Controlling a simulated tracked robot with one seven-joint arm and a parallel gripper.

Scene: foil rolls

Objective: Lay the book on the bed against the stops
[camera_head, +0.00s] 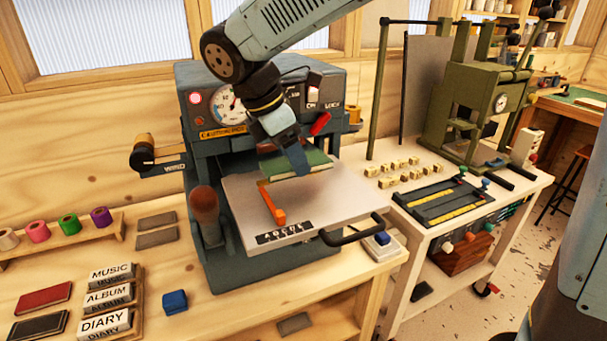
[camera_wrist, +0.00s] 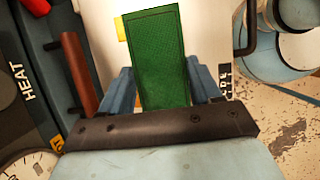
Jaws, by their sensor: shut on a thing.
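The green book (camera_head: 305,166) is held in my gripper (camera_head: 293,157) over the back part of the press's pale grey bed (camera_head: 335,195). The book lies roughly flat; I cannot tell whether it touches the bed. In the wrist view the green book (camera_wrist: 152,50) sticks out between the two blue fingers of my gripper (camera_wrist: 160,88), which are shut on it. The orange stop (camera_head: 272,203) stands on the bed left of and in front of the book. Part of a yellow-orange piece (camera_wrist: 121,28) shows beside the book in the wrist view.
The press head (camera_head: 245,110) stands close behind the book. A black handle (camera_head: 352,232) juts from the bed's front right. Blocks marked MUSIC, ALBUM and DIARY (camera_head: 108,300), a red book (camera_head: 43,298) and foil rolls (camera_head: 70,224) lie left.

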